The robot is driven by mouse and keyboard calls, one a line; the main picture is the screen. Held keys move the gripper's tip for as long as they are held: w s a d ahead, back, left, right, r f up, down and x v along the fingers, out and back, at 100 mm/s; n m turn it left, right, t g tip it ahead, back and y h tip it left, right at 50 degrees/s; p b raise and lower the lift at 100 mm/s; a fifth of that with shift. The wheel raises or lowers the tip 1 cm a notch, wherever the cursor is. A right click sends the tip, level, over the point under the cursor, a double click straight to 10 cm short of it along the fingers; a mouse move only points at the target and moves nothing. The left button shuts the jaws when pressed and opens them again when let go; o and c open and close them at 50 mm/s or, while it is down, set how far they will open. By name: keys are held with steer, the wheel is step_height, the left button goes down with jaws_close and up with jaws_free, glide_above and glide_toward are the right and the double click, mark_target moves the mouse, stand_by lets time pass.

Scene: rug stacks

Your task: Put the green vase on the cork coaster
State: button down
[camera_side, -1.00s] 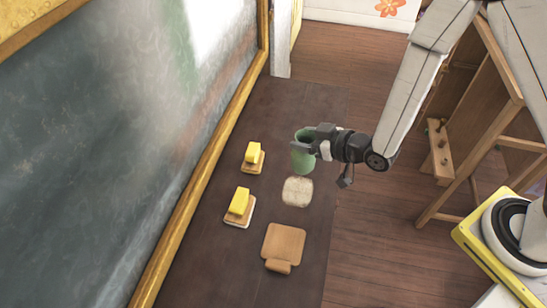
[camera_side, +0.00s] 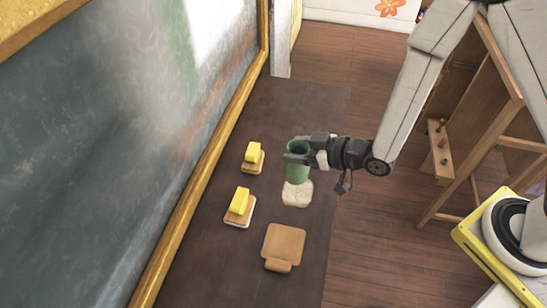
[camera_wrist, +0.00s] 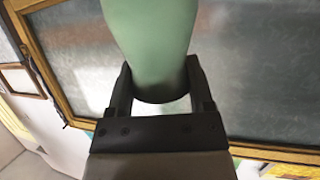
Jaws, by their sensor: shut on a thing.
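The green vase (camera_side: 298,172) is held by my gripper (camera_side: 300,158), whose jaws are shut on it. In the wrist view the vase (camera_wrist: 152,45) stands between the two dark fingers of the gripper (camera_wrist: 160,88). In the side view the vase is roughly upright, and its lower end overlaps the far edge of a pale beige pad (camera_side: 297,195). This pad may be the cork coaster, but I cannot tell its material for sure. I cannot tell whether the vase touches it. The pad's far edge is hidden behind the vase.
Two yellow blocks (camera_side: 253,151) (camera_side: 239,201) sit on small square pads to the left. A brown square board (camera_side: 284,241) with a small brown piece at its front edge lies nearer. A chalkboard (camera_side: 90,150) stands along the left. Bare dark rug (camera_side: 300,100) lies behind the vase.

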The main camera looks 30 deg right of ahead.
steer(key=s+a+n+g+y, duration=0.5)
steer(key=s+a+n+g, duration=0.15)
steer(key=s+a, duration=0.4)
steer(key=shift+n+t+y, duration=0.25)
steer(key=shift+n+y, duration=0.05)
steer(key=shift+n, duration=0.15)
steer(key=shift+d+f, duration=0.15)
steer(key=shift+f, duration=2.35)
steer(key=shift+f, duration=0.1)
steer(key=shift+f, duration=1.65)
steer(key=shift+f, duration=0.15)
jaws_free()
